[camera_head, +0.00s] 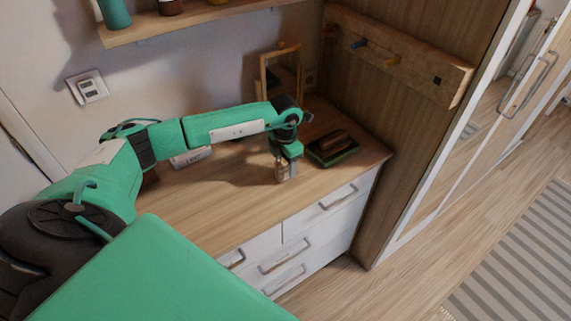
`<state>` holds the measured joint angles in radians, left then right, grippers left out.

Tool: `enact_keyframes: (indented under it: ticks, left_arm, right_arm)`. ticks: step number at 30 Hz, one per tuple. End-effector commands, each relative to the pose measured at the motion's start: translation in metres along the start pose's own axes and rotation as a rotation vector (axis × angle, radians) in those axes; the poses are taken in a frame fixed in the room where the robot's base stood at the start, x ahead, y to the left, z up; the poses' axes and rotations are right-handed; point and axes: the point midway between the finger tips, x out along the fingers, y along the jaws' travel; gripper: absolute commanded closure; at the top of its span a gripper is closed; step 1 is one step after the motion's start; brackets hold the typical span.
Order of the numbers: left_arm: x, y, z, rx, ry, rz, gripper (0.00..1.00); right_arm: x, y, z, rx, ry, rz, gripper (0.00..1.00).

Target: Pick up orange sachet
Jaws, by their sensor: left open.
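My left gripper (286,172) points down over the wooden top of the white dresser (215,200), near its right part. It is open. I cannot make out an orange sachet in this view; the gripper and arm hide part of the dresser top. My right gripper is not in view.
A small wooden-framed mirror (264,75) stands behind. A white box (190,157) sits behind my arm. A shelf (150,28) hangs above, and a wooden peg rail (394,58) is at right. The front dresser top is clear.

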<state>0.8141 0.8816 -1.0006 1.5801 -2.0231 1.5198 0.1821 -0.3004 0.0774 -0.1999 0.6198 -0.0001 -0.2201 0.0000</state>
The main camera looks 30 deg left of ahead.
Motion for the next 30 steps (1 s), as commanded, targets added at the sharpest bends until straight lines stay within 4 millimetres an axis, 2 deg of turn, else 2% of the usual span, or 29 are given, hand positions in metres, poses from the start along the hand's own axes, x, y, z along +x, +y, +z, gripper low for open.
enact_keyframes:
  ticks: [4, 5, 9, 12, 14, 23, 26, 30]
  left_arm:
    - [0.0, 0.0, 0.0, 0.0, -0.001, 0.0, 0.44]
    - [0.0, 0.0, 0.0, 0.0, -0.001, 0.0, 0.48]
    - [0.0, 0.0, 0.0, 0.0, -0.001, 0.0, 0.75]
    - [0.0, 0.0, 0.0, 0.0, -0.001, 0.0, 0.92]
    - [0.0, 0.0, 0.0, 0.0, -0.001, 0.0, 0.96]
    - [-0.005, 0.0, 0.001, 0.0, -0.003, 0.001, 0.96]
    - [-0.012, 0.0, 0.001, 0.0, -0.004, 0.001, 0.96]
    - [-0.034, 0.0, 0.002, 0.001, -0.006, 0.002, 0.96]
  right_arm:
    - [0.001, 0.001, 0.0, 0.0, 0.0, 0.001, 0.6]
    - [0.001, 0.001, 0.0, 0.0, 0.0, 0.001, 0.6]
    - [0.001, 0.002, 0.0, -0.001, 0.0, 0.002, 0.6]
    - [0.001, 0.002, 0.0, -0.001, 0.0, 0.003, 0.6]
    - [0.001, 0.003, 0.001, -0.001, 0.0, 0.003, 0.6]
    - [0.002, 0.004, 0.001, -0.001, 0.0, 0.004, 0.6]
    - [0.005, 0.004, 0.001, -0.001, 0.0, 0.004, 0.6]
    - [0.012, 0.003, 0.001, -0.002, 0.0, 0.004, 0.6]
